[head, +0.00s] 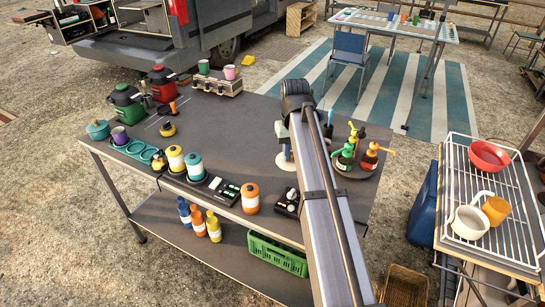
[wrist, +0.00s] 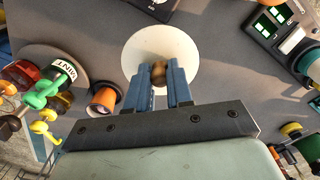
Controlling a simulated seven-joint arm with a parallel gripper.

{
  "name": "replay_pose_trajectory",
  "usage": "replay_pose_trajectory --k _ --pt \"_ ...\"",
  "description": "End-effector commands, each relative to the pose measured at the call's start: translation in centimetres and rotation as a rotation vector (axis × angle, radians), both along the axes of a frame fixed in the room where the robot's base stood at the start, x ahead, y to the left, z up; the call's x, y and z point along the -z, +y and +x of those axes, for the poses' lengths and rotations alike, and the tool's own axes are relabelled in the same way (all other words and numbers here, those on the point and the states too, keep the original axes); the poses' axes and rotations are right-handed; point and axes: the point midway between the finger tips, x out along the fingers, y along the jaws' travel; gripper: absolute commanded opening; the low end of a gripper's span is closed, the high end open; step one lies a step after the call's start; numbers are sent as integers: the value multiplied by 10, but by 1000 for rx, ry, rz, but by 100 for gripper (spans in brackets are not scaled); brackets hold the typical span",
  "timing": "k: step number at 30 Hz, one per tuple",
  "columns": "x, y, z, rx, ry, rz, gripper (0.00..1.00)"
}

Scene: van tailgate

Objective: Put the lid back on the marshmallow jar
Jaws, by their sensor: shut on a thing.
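In the wrist view my gripper (wrist: 160,82) has its two blue fingers closed on the brown knob (wrist: 160,69) of a round white lid (wrist: 160,45). The lid looks level, with the dark tabletop around it. In the head view my arm covers most of this spot, and part of the white lid (head: 285,165) shows just left of the arm. I cannot tell whether the lid touches anything beneath it. I cannot pick out the marshmallow jar by any label; it may be hidden under the lid or behind my arm.
A round tray with pump bottles (head: 369,157) stands right of my arm. An orange cup (wrist: 103,97) is close to the lid's left. Labelled jars (head: 194,166), a keypad device (head: 225,192) and an orange jar (head: 250,198) line the front edge. The table's middle (head: 230,135) is clear.

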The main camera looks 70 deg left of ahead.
Motion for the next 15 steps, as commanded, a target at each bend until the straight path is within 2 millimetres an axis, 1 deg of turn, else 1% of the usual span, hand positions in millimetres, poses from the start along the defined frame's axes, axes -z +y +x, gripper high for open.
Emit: replay_pose_trajectory --k 1,3,6,11,15 --pt "-3 -10 21 29 0 4 0" --pt "-7 -21 45 64 0 10 0" --pt "-12 -36 76 109 0 17 0" --pt "-19 -61 120 177 0 23 0" --pt "-24 -86 158 243 0 18 0"
